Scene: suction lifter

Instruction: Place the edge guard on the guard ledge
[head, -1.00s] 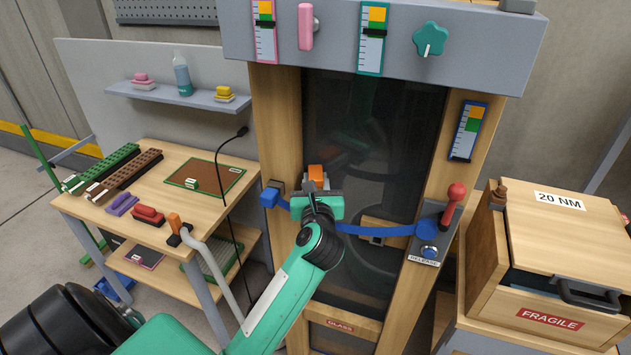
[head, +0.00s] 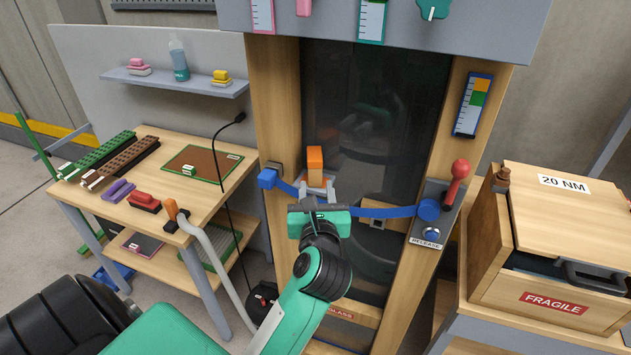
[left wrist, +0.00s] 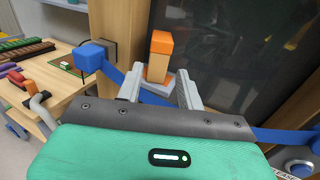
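An orange block (head: 315,163), which looks like the edge guard, stands upright on a small light-grey ledge (head: 331,177) in front of the dark glass. It also shows in the left wrist view (left wrist: 160,57), with a brighter top. The ledge (left wrist: 170,76) looks like the guard ledge; its front is partly hidden by my fingers. My left gripper (head: 317,196) is just in front of and below the block. Its two fingers (left wrist: 160,90) are apart, with the block beyond and between their tips, seemingly not touched. My right gripper is out of view.
A blue strap (head: 375,212) crosses the wooden frame close to my gripper. A red lever (head: 459,170) and blue release button (head: 432,234) are at right, beside a FRAGILE crate (head: 550,283). A workbench (head: 190,208) with rails and blocks stands left.

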